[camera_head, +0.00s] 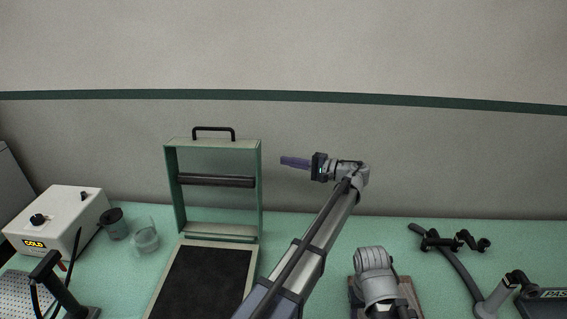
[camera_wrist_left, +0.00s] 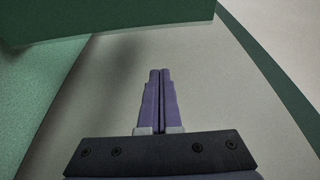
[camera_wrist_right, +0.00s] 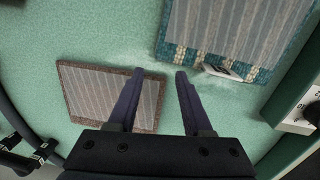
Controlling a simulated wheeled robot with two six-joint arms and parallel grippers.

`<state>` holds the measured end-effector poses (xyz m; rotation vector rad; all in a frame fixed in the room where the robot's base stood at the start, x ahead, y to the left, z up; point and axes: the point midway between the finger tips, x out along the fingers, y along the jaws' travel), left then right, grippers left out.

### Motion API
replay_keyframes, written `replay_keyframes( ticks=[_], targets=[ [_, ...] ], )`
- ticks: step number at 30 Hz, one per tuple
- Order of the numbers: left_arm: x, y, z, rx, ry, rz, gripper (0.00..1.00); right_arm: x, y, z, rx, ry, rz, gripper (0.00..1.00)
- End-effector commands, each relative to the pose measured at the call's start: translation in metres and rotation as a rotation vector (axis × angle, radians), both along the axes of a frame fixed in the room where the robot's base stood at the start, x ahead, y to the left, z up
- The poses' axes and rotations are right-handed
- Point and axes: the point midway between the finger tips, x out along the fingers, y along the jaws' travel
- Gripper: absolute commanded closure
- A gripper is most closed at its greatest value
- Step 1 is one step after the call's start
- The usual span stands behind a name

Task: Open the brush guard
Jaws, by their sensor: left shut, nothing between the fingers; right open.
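The brush guard (camera_head: 259,190) is a pale green frame with a black handle (camera_head: 213,129) on top and a dark roller (camera_head: 215,181) across it. It stands upright at the back edge of a base with a dark bed (camera_head: 202,280). My left gripper (camera_head: 283,160) is shut and empty, to the right of the frame's upper part and apart from it. The left wrist view shows its closed fingers (camera_wrist_left: 160,72), with a green panel (camera_wrist_left: 110,20), apparently the guard, at upper left. My right gripper (camera_wrist_right: 158,72) is open and empty above the bench.
A striped brown-edged mat (camera_wrist_right: 70,100) and a teal-edged woven piece (camera_wrist_right: 260,70) lie below the right gripper. A white box reading COLD (camera_head: 75,205), a dark cup (camera_head: 115,226) and a clear glass (camera_head: 145,238) stand left. Black-knobbed fixtures (camera_head: 455,243) stand right.

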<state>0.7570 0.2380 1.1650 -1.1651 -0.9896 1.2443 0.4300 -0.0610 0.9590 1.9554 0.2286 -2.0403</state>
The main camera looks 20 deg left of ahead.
Motion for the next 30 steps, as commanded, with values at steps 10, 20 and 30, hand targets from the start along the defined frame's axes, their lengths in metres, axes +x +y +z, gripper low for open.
replay_keyframes(
  ticks=[10,20,30],
  targets=[
    [0.006,0.072,-0.005,0.000,0.000,0.003,1.00,0.000,0.000,-0.005,0.000,0.000,0.000,0.50],
    [-0.027,0.069,0.002,-0.001,0.000,-0.001,1.00,0.000,0.000,0.002,0.000,0.000,0.000,0.50],
    [-0.031,0.068,0.002,-0.001,0.000,0.000,1.00,0.000,0.000,0.002,0.000,0.000,0.000,0.50]
  ],
)
